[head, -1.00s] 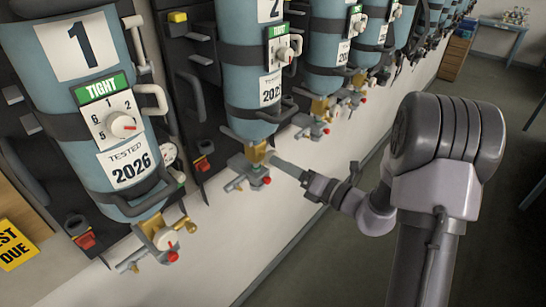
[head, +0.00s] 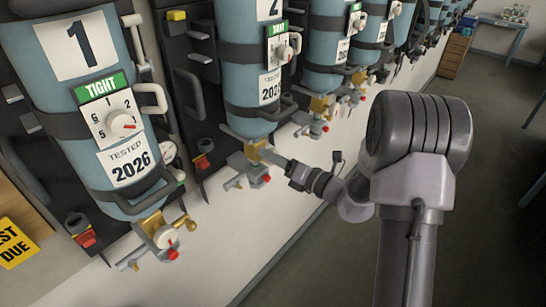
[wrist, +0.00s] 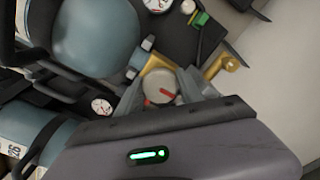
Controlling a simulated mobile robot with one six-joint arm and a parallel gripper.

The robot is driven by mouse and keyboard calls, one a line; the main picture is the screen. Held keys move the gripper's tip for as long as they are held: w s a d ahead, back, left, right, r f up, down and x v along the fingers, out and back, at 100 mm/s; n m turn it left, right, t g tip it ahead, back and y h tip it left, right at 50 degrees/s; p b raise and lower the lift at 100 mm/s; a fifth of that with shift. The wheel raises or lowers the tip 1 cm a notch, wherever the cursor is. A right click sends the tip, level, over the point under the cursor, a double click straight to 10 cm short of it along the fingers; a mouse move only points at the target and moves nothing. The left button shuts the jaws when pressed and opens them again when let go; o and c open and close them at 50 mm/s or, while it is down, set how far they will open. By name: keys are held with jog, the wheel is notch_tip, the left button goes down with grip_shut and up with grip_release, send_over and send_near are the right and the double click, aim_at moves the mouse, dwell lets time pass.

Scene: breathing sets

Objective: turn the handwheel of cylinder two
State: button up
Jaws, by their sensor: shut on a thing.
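Cylinder two (head: 243,75) is a blue bottle strapped to the dark wall rack, with a "2" label cut off at the top edge. Its brass valve (head: 254,146) is below it. My gripper (head: 268,156) reaches in from the right to this valve. In the wrist view, the pale round handwheel (wrist: 159,86) with a red mark sits between the two fingers of my gripper (wrist: 162,92). The fingers are shut on it from both sides. In the head view the handwheel is mostly hidden by my gripper.
Cylinder one (head: 85,70), with a green "TIGHT" tag and a dial, stands to the left; its own valve (head: 160,240) hangs below. More cylinders (head: 330,45) continue to the right along the white wall. The floor on the right is clear.

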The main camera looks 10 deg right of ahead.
jog(key=n+b, duration=0.3)
jog(key=shift+f, duration=0.2)
jog(key=n+b, duration=0.3)
jog(key=shift+n+b, duration=0.3)
jog(key=shift+b, duration=0.05)
jog(key=n+b, duration=0.3)
jog(key=shift+b, duration=0.3)
jog(key=shift+s+r+n+b, duration=0.1)
jog(key=shift+n+b, duration=1)
jog(key=shift+b, duration=0.05)
jog(key=shift+r, duration=0.1)
jog(key=o, duration=1.4)
